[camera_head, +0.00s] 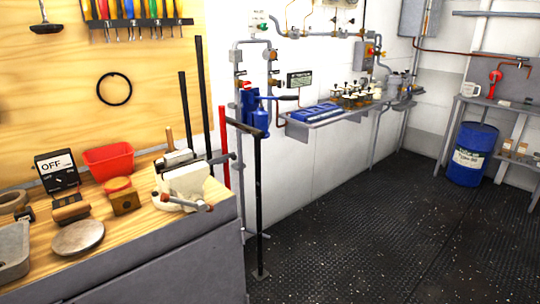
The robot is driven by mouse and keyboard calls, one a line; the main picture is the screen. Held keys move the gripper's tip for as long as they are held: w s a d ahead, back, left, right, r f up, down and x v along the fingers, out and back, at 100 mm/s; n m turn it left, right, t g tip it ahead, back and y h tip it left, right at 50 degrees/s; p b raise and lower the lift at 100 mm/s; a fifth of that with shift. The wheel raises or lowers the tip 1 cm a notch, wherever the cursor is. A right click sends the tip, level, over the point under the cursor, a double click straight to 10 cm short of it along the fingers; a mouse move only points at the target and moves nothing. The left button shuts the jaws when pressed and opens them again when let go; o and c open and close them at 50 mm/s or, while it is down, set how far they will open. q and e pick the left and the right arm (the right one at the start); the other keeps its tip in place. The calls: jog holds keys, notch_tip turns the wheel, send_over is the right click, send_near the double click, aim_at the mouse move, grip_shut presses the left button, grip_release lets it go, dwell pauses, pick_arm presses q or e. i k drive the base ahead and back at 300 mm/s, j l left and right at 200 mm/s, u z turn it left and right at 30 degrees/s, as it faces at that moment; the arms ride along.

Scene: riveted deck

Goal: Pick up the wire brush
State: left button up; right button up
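I cannot tell for certain which thing is the wire brush. A small brown wooden item with a dark part (70,208) lies on the workbench (150,222) at the left, in front of the black OFF box; it could be a brush, but its bristles are too small to make out. A wooden block with a red round top (122,196) sits to its right, in front of the red bin. Neither of my grippers shows in the head view.
The bench also holds a red bin (108,160), an OFF box (57,172), a round grey disc (78,237), a grey tray (12,252) and a vise (187,181). Tall bars stand by its right end. The dark floor (370,235) is open towards a blue drum (471,154).

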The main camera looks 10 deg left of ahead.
aim_at(65, 215)
jog(key=u, duration=1.55)
